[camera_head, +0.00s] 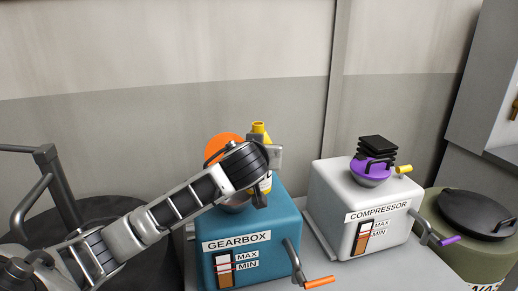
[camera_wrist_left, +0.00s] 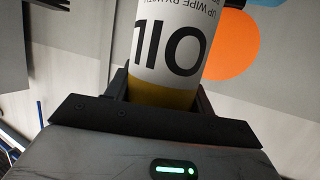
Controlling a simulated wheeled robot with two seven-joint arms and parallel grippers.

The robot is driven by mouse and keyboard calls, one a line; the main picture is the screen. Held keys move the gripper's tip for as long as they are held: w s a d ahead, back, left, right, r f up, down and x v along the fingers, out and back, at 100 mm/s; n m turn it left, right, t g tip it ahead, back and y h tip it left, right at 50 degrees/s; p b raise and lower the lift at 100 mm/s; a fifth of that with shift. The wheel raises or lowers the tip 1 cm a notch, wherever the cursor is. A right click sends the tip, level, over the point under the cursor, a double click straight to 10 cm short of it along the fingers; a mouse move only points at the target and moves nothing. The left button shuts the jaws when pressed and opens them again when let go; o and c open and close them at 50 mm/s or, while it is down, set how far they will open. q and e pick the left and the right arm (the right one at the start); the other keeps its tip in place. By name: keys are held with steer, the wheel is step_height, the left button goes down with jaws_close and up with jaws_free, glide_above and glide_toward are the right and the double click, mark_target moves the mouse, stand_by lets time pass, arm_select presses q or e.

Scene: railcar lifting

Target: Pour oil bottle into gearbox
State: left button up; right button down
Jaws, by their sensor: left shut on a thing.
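The oil bottle (camera_head: 259,134) is yellow with a white label. It stands roughly upright over the right part of the gearbox top. In the left wrist view the bottle (camera_wrist_left: 170,45) shows its "OIL" lettering upside down, between the two dark fingers. My left gripper (camera_head: 266,172) is shut on it; the gripper also shows in the left wrist view (camera_wrist_left: 162,98). The teal gearbox (camera_head: 240,247) has a MAX/MIN gauge on its front. A grey filler bowl (camera_head: 236,205) on its top is partly hidden by my arm. Behind it is a raised orange lid (camera_head: 221,144).
The white compressor (camera_head: 335,195) stands to the right with a purple cap (camera_head: 371,171) and a black stack on it. An orange-handled lever (camera_head: 319,282) sticks out at the gearbox's front right. A green drum (camera_head: 470,245) is at far right, dark railing (camera_head: 62,200) at left.

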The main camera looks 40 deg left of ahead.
arm_select(q)
steer(key=shift+f, duration=0.85)
steer(key=shift+a+r+n+h, duration=0.2)
steer(key=shift+r+n+h, duration=0.2)
steer(key=shift+n+h, duration=0.55)
steer(key=shift+a+f+n+h, duration=0.1)
steer(key=shift+a+n+h, duration=0.1)
steer(key=shift+n+h, duration=0.7)
steer(key=shift+d+f+n+h+b, duration=0.1)
steer(key=shift+f+n+h+b, duration=0.1)
steer(key=shift+n+h+b, duration=0.2)
steer(key=shift+d+f+n+b, duration=0.15)
steer(key=shift+n+b, duration=0.1)
steer(key=shift+b, duration=0.15)
steer(key=shift+d+f+n+h+b, duration=0.1)
steer(key=shift+d+n+h+b, duration=0.15)
steer(key=shift+h+b, duration=0.3)
steer(key=shift+d+f+n+h+b, duration=0.3)
steer(key=shift+n+h+b, duration=0.25)
steer(key=shift+b, duration=0.6)
arm_select(e)
steer(key=shift+w+a+f, duration=0.15)
steer(key=shift+a+f, duration=0.05)
steer(key=shift+f, duration=0.45)
steer(key=shift+w+a+f, duration=0.1)
steer(key=shift+a+f, duration=0.05)
steer(key=shift+f, duration=0.45)
